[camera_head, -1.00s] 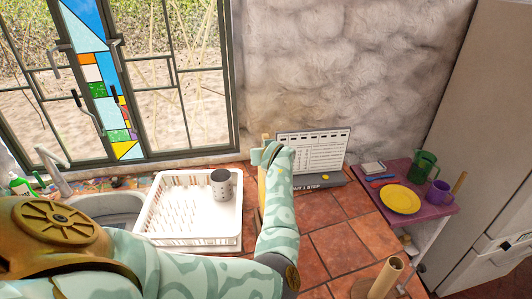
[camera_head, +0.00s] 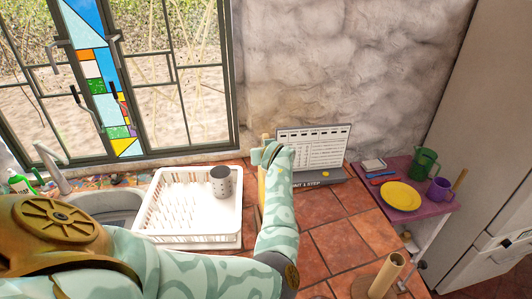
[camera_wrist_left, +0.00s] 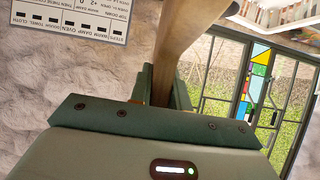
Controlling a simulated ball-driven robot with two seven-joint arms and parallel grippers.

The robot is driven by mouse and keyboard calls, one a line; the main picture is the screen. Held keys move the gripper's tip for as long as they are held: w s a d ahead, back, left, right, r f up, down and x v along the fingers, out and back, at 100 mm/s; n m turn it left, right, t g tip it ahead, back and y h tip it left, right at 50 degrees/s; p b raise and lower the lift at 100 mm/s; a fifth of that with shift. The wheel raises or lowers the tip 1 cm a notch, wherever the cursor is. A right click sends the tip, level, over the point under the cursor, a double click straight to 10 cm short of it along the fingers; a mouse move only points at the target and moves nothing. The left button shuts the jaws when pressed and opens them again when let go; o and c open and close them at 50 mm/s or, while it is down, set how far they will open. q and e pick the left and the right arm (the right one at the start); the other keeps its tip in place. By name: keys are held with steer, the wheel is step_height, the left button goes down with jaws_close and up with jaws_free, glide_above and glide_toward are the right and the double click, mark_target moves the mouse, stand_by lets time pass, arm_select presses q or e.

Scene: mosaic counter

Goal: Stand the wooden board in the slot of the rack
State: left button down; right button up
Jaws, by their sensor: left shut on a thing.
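The wooden board (camera_head: 261,187) is seen almost edge-on in the head view, upright just right of the rack. My left gripper (camera_head: 268,154) is shut on it near its top, and my arm hides part of it. In the left wrist view the board (camera_wrist_left: 185,45) runs up from between the fingers (camera_wrist_left: 163,88). The rack (camera_head: 190,239) is a white dish rack with rows of prongs. The board is beside it, not in a slot. Whether the board's lower end touches the counter is hidden. My right gripper is not in view.
A grey dotted cup (camera_head: 220,182) stands in the rack's back right corner. A sink (camera_head: 112,205) lies left. A chart stand (camera_head: 313,150) stands behind my gripper. A wooden roll holder (camera_head: 386,274) is at front right. A purple side table (camera_head: 425,207) holds a yellow plate and mugs.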

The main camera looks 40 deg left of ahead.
arm_select(q)
steer(key=shift+f+b, duration=0.7)
steer(key=shift+f, duration=0.6)
steer(key=shift+f+b, duration=0.25)
steer(key=shift+b, duration=0.15)
